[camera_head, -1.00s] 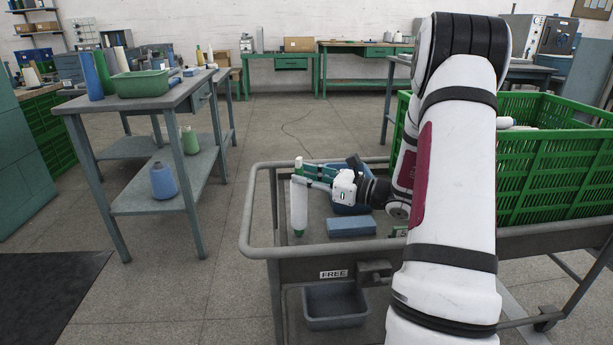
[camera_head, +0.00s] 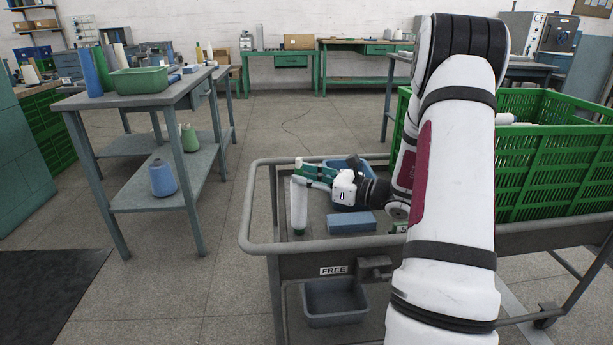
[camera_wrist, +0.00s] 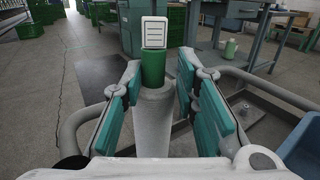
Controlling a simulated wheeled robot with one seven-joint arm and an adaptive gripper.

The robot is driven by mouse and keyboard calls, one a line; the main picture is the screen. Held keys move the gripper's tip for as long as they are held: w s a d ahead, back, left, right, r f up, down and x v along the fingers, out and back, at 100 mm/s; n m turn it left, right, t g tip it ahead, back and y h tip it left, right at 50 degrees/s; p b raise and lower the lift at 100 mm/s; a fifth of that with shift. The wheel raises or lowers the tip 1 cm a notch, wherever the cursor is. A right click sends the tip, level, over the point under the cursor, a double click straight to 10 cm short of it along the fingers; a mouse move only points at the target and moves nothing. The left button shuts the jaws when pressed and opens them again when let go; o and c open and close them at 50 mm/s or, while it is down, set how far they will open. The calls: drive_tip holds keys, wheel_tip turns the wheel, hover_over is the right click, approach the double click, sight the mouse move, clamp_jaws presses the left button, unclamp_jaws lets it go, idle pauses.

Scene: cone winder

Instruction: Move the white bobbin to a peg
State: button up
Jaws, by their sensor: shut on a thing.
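A blue block (camera_head: 351,222) and a blue bin lie in the trolley tray, right of the bobbin. The trolley's raised rail (camera_head: 246,215) runs close on the left. A green crate (camera_head: 555,165) stands at right. A workbench (camera_head: 150,100) with cones stands further left.

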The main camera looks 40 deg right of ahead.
drive_tip(key=shift+f, duration=0.15)
drive_tip(key=o, duration=1.1)
drive_tip(key=v, duration=1.2)
drive_tip(key=shift+f, duration=0.1)
